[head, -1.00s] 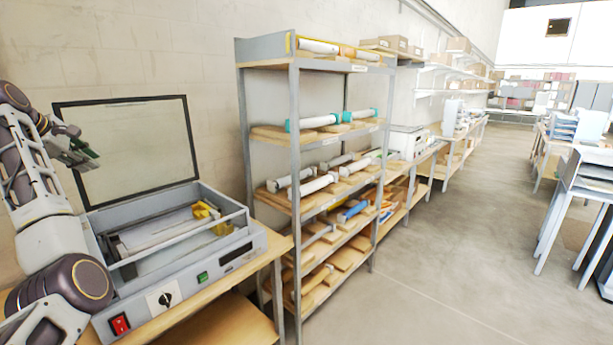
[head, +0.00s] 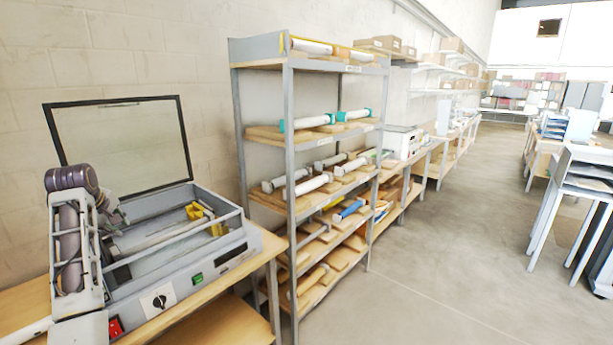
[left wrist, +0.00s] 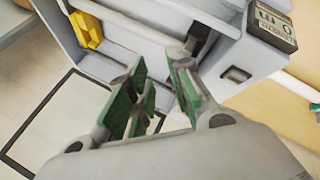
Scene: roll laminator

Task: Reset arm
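My left arm stands at the left in the head view, folded in front of the laminator's left end. My left gripper (head: 117,222) is partly hidden behind it, over the left part of the machine. In the left wrist view the gripper's green-padded fingers (left wrist: 163,97) stand apart with nothing between them. The grey roll laminator (head: 228,250) sits on a wooden bench with its black-framed clear lid (head: 125,145) raised. A pale roller and a yellow part (head: 198,212) show inside it. The yellow part also shows in the left wrist view (left wrist: 88,30). My right gripper is in neither view.
A metal shelf rack (head: 291,170) with rolls and wooden boards stands close to the right of the bench (head: 265,262). Long shelves and benches run along the wall behind it. The floor (head: 420,250) to the right is clear up to some grey tables (head: 575,185).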

